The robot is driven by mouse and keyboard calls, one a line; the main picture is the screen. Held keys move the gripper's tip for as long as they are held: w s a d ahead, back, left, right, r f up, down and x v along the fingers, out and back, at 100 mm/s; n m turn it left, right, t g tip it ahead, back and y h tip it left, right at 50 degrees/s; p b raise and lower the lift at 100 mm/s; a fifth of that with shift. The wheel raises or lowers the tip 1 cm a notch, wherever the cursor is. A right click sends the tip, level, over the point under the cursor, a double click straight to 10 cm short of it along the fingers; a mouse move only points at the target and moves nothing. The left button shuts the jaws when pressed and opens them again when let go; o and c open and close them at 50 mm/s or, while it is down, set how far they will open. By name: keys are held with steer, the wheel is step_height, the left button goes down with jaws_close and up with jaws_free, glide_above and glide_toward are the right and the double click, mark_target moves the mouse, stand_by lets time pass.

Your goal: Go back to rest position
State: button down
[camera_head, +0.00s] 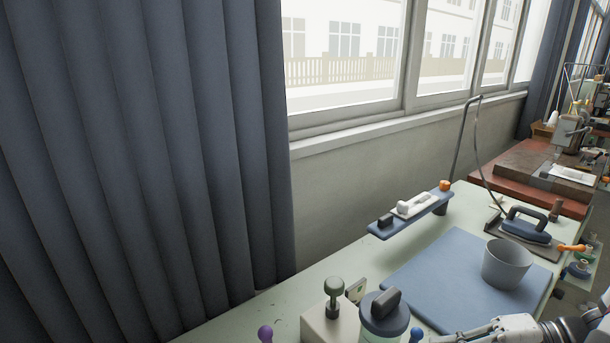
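My gripper (470,335) shows at the bottom edge on the right, in front of the pale green table (310,280). Its fingers are small and partly cut off by the frame, so I cannot tell whether they are open or shut. My arm reaches in from the lower right corner. A grey cup-like container (507,264) stands upright on a blue mat (440,285), beyond my gripper. I see nothing clearly held.
A lidded jar (384,315) and a pale block with a knob (331,315) stand left of my gripper. An iron (527,226) rests at the back right. A narrow blue shelf (412,214) sits behind the mat. A dark curtain (150,150) fills the left.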

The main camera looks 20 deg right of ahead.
steer(key=s+a+r+n+g+h+p, duration=0.1)
steer(key=s+a+r+n+g+h, duration=0.1)
steer(key=a+r+n+h, duration=0.8)
steer(key=a+r+g+h, duration=0.1)
steer(key=a+r, duration=0.3)
steer(key=r, duration=0.4)
steer(key=shift+s+r+h+p, duration=0.15)
steer(key=shift+r+h+p, duration=0.15)
steer(key=shift+r, duration=0.1)
